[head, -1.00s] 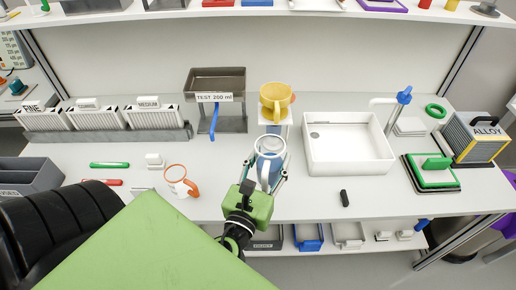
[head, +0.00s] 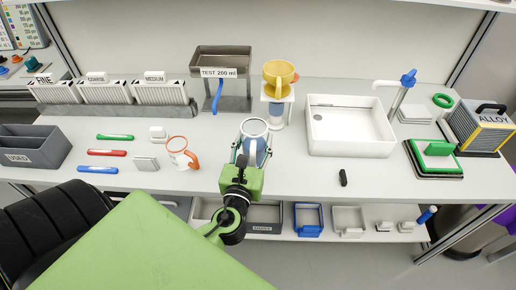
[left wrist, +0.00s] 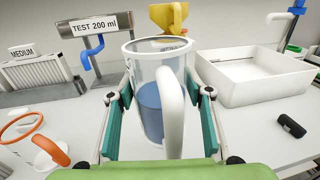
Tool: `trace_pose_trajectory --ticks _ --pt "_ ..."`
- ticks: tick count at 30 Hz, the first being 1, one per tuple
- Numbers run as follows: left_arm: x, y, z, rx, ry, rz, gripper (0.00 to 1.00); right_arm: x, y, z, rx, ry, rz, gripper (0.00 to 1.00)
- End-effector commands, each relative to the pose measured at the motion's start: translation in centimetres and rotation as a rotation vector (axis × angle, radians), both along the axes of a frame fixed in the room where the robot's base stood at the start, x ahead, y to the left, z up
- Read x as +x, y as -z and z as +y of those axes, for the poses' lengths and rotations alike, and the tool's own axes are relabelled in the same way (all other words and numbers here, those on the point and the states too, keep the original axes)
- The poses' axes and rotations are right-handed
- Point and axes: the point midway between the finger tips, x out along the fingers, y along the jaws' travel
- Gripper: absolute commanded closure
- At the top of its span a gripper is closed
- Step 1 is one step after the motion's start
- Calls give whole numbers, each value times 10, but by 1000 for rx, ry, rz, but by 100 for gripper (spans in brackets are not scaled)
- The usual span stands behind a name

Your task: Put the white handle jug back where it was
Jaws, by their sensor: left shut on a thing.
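The white handle jug (head: 256,152) is clear with a white rim and holds blue liquid. My left gripper (head: 251,160) is shut around its sides, with the jug upright and its white handle toward me. In the left wrist view the jug (left wrist: 150,105) stands between the two green finger pads. I cannot tell whether its base touches the bench. My right gripper is not in view.
An orange handle jug (head: 177,146) stands left of the held jug. A yellow funnel (head: 278,75) on a white stand is behind it, and a white basin (head: 347,145) is to the right. A black piece (head: 343,178) lies near the front edge. Colored markers lie at left.

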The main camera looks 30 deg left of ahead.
Motion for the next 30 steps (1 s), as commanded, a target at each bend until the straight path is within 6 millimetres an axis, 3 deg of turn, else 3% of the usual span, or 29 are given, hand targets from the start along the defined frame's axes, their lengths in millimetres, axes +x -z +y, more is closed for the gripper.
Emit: trace_pose_trajectory --ticks 6,11,16,29,30 --pt "22 25 5 2 0 -6 91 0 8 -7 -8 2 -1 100" --pt "31 37 7 2 0 -5 91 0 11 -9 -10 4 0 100" --pt "29 61 7 3 1 -2 91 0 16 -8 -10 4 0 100" --pt "29 68 7 2 0 -4 91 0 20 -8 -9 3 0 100" --pt "29 69 7 1 0 -2 48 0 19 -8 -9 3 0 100"
